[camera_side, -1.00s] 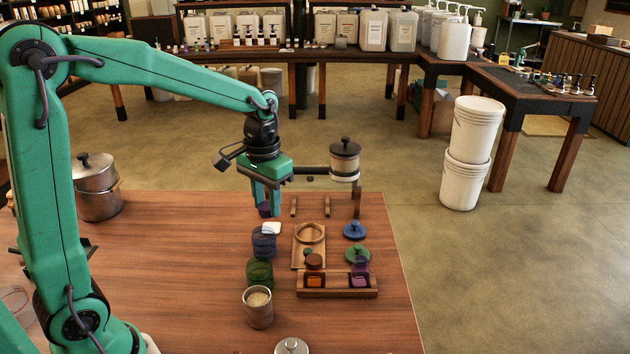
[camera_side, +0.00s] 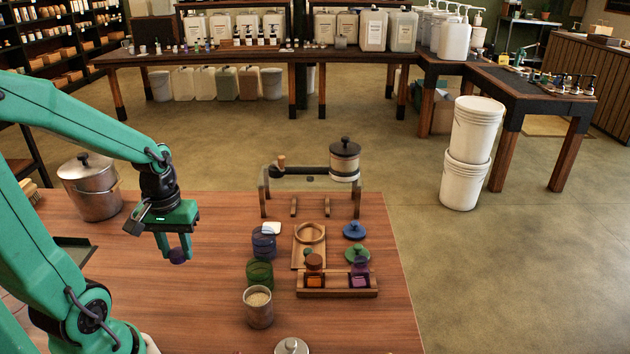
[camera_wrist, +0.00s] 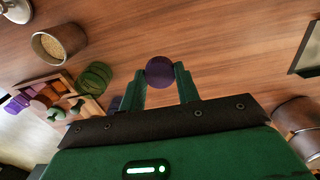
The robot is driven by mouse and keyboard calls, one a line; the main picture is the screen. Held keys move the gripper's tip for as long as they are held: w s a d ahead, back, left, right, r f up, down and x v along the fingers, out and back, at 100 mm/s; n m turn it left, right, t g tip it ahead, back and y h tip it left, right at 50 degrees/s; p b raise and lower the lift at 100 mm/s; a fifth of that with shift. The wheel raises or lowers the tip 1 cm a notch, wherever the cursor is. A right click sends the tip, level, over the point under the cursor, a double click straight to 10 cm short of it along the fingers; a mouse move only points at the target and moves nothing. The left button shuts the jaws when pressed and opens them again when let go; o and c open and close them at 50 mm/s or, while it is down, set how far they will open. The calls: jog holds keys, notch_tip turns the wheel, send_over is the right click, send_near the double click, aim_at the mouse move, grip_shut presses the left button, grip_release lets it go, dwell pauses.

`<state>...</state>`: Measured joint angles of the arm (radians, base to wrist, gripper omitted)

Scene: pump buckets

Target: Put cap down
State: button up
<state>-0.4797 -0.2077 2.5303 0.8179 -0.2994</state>
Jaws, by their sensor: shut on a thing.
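A small dark purple cap (camera_side: 177,256) is held between the fingertips of my gripper (camera_side: 174,250). In the wrist view the round cap (camera_wrist: 159,71) sits between the two green fingers of my gripper (camera_wrist: 161,82). My gripper is shut on it, over the bare left part of the wooden table (camera_side: 215,290). In the side view the cap seems to hang just above the table or close to it; whether it touches cannot be told.
Blue (camera_side: 264,241) and green (camera_side: 259,273) jars and a grain-filled metal cup (camera_side: 258,308) stand to the right. Beyond are a wooden rack (camera_side: 337,291) and lids. A lidded metal pot (camera_side: 91,188) stands behind left, near a dark tray (camera_side: 75,250). The table between is clear.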

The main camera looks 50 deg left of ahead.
jog(key=shift+s+a+f, duration=0.1)
send_over(152, 279)
notch_tip(152, 279, down, 7)
jog(key=shift+r, duration=0.1)
dwell(0.5)
jog(key=shift+f, duration=2.05)
jog(key=shift+f, duration=0.1)
jog(key=o, duration=0.9)
jog(key=shift+c, duration=0.2)
notch_tip(152, 279, up, 12)
